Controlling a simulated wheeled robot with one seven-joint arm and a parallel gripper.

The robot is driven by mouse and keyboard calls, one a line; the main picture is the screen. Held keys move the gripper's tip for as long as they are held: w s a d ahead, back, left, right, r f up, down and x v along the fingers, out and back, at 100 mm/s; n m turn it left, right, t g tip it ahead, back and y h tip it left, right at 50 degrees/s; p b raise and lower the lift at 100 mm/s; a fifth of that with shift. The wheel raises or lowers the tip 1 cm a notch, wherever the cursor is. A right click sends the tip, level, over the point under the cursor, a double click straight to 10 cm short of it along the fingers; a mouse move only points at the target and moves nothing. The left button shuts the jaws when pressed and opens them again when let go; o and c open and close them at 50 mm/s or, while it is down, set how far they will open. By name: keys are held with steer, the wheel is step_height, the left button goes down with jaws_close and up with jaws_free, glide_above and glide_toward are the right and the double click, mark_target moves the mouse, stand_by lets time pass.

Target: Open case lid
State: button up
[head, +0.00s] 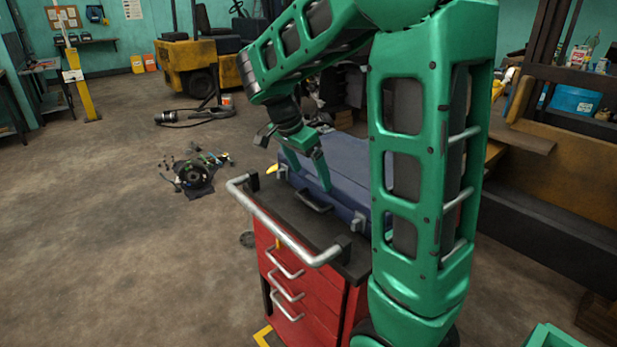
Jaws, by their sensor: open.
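A blue case (345,165) lies on the black top of a red tool cart (305,275). Its lid looks shut. A dark handle (313,201) and a grey latch (357,222) show on its near side. My green gripper (305,174) is open and points down at the left part of the case. One finger overlaps the case's front near the handle; I cannot tell whether it touches. My own arm hides the right part of the case.
A silver push bar (285,228) runs along the cart's near edge. Loose parts (193,175) lie on the floor at left. A yellow forklift body (190,68) stands behind. A bench with a blue box (575,100) is at right. The left floor is mostly clear.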

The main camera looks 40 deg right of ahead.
steer(key=shift+x, duration=0.95)
steer(key=c, duration=1.5)
steer(key=shift+r, duration=0.1)
